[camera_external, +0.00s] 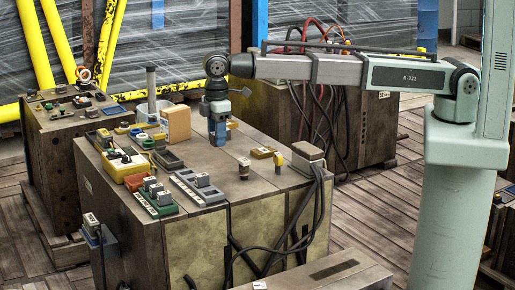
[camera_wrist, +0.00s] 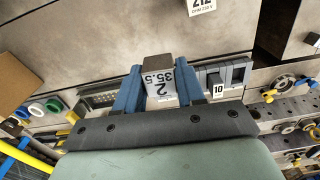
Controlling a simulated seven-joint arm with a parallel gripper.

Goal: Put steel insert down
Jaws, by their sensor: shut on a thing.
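My gripper (camera_external: 217,140) hangs from the arm over the top of the dark central mould block (camera_external: 232,185), with its blue fingers pointing down. In the wrist view, the two blue fingers of my gripper (camera_wrist: 157,74) are shut on the steel insert (camera_wrist: 160,82). In the external view I cannot make out the insert between the fingers. The fingertips are at or close to the block's top; whether the insert touches it I cannot tell.
A cardboard-coloured box (camera_external: 176,123) stands left of the gripper. A yellow tray (camera_external: 125,166), a grey stepped rack (camera_external: 199,187) and green holders sit at the left front. A small cylinder (camera_external: 244,168) and a cabled box (camera_external: 307,151) are to the right. Bare top lies around the gripper.

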